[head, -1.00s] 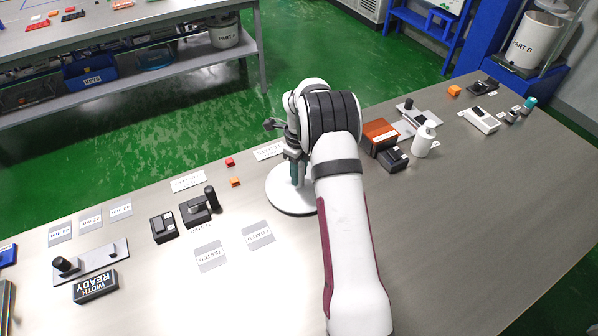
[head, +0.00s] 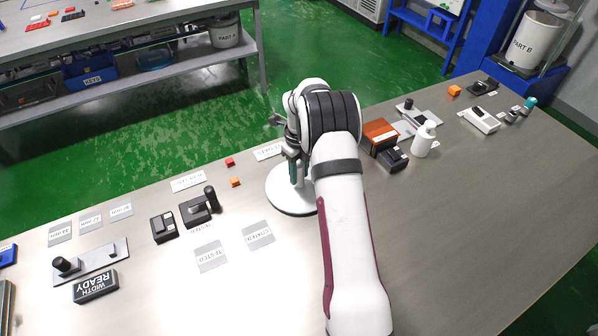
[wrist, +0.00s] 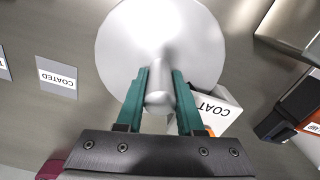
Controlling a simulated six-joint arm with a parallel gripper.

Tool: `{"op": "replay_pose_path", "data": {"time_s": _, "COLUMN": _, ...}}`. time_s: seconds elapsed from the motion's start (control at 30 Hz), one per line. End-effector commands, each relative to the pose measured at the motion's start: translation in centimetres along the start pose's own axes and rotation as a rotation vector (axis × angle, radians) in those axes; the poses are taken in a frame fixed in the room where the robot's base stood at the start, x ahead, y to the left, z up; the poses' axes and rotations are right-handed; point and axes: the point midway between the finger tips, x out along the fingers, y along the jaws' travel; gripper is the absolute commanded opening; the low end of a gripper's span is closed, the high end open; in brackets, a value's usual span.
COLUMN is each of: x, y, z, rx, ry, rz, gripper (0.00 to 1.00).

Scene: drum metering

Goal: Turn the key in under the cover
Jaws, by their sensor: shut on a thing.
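A white round cover (head: 290,200) with a post-like handle lies under my gripper (head: 295,180) near the far edge of the table. In the wrist view the cover (wrist: 125,45) fills the upper middle, and its pale rounded handle (wrist: 158,102) stands between the two teal fingers of my gripper (wrist: 161,78). The fingers are shut on the handle. I cannot tell whether the cover rests on the table or is slightly raised. No key shows; whatever is under the cover is hidden.
Left are black devices (head: 196,211), a grey plate with knobs (head: 92,262) and a WIDTH READY block (head: 95,286). Right are a brown-topped box (head: 380,134) and a white bottle (head: 424,140). A blue KEYS bin (head: 90,75) sits on the far shelf. The right front tabletop is clear.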

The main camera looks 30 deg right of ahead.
Motion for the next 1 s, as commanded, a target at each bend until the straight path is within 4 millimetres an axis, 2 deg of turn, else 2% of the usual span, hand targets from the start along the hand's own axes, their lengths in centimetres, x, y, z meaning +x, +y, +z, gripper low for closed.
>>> {"op": "replay_pose_path", "data": {"time_s": 0.3, "x": 0.0, "y": 0.0, "z": 0.0, "rx": 0.005, "ry": 0.0, "rz": 0.0, "gripper": 0.0}}
{"op": "replay_pose_path", "data": {"time_s": 0.33, "x": 0.0, "y": 0.0, "z": 0.0, "rx": 0.005, "ry": 0.0, "rz": 0.0, "gripper": 0.38}}
{"op": "replay_pose_path", "data": {"time_s": 0.5, "x": 0.0, "y": 0.0, "z": 0.0, "rx": 0.004, "ry": 0.0, "rz": 0.0, "gripper": 0.66}}
{"op": "replay_pose_path", "data": {"time_s": 0.83, "x": -0.4, "y": 0.0, "z": 0.0, "rx": 0.002, "ry": -0.001, "rz": -0.001, "gripper": 0.66}}
{"op": "replay_pose_path", "data": {"time_s": 0.93, "x": -1.9, "y": -0.1, "z": 0.1, "rx": 0.003, "ry": -0.003, "rz": -0.001, "gripper": 0.66}}
{"op": "replay_pose_path", "data": {"time_s": 1.0, "x": -3.5, "y": -0.1, "z": 0.1, "rx": 0.002, "ry": -0.005, "rz": -0.003, "gripper": 0.66}}
